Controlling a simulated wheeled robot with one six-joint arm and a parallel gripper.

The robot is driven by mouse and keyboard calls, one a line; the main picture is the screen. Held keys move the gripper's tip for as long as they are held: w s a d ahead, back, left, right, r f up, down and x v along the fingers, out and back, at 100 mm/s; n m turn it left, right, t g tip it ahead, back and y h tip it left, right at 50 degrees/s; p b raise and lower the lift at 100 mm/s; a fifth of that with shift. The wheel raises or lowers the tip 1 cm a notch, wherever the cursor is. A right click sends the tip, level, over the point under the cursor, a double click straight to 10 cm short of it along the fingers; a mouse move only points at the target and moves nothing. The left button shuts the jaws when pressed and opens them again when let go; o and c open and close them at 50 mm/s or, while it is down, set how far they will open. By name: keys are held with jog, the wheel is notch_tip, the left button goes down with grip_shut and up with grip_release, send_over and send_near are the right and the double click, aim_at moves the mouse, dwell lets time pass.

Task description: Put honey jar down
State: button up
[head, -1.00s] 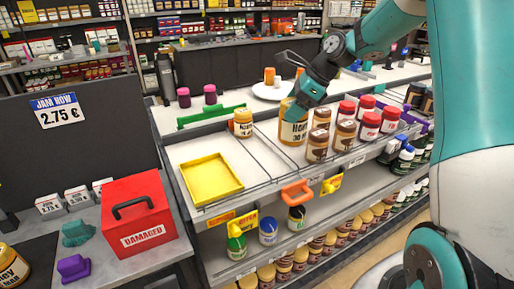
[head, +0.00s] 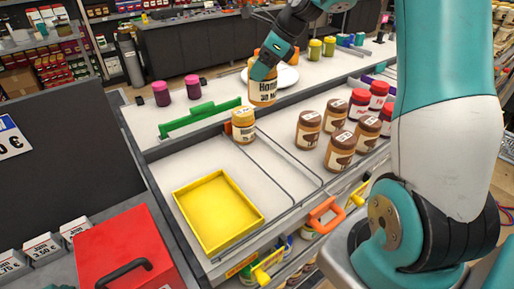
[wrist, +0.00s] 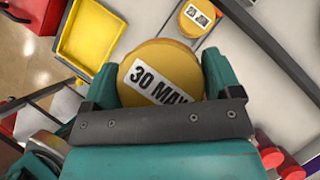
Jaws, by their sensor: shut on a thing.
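My gripper (head: 264,72) is shut on a honey jar (head: 263,93), with its fingers on either side of the jar. The jar is upright and appears raised above the shelf; the gap under it is hard to judge. In the wrist view, the yellow lid (wrist: 158,62) reads "30 MAY" between my fingers.
A yellow tray (head: 205,240) lies on the shelf's front left. Brown-lidded jars (head: 308,130) and red-lidded jars (head: 379,95) stand at the right. Thin dividers mark the lanes, and the middle lane looks clear. A green bar (head: 200,118) lies behind. A red box (head: 150,235) stands front left.

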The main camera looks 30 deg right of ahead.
notch_tip(320, 180, down, 20)
jog(key=p, duration=0.4)
jog(key=shift+w, duration=0.15)
jog(key=o, duration=1)
jog(key=shift+o, duration=0.2)
jog(key=a+b+v, duration=0.1)
jog(key=b+v, duration=0.2)
jog(key=v, duration=0.9)
jog(key=s+a+r+n+g, duration=0.1)
jog(key=s+a+r+n, duration=0.25)
jog(key=a+n, duration=0.45)
jog(key=s+a+r+n+g, duration=0.1)
jog(key=s+a+r+n, duration=0.2)
jog(key=a+r+n, duration=0.35)
jog(key=s+a+r+n+g, duration=0.1)
jog(key=s+a+n, duration=0.5)
jog(key=s+n, duration=0.3)
jog(key=s+a+r+n+g, duration=0.1)
jog(key=s+a+n, duration=0.6)
jog(key=s+n, duration=0.3)
jog(key=shift+r+g+h, duration=0.25)
jog(key=shift+g+h, duration=0.05)
